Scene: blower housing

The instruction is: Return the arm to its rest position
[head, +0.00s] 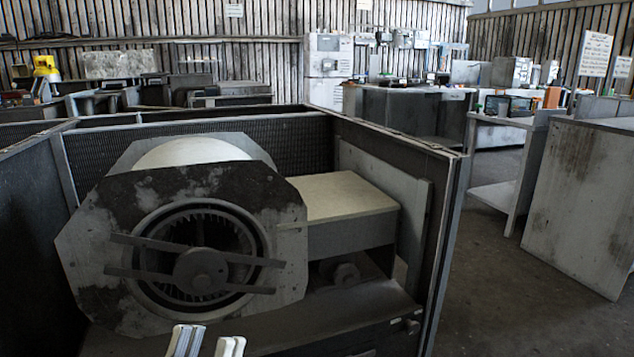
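My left gripper (208,341) shows at the bottom edge, left of centre. Only its two pale fingertips are visible, with a gap between them and nothing seen in it. They are in front of the lower part of the blower housing (95,245), a worn, grey-white eight-sided plate around a round fan opening with dark crossbars. The rest of the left arm is out of frame. My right gripper is not in the picture.
The blower sits inside a dark-walled enclosure (440,235), beside a box with a beige top (345,195). A worn grey cabinet (583,205) stands at the right. Bare floor (500,290) lies between the enclosure and cabinet. Cluttered benches fill the back.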

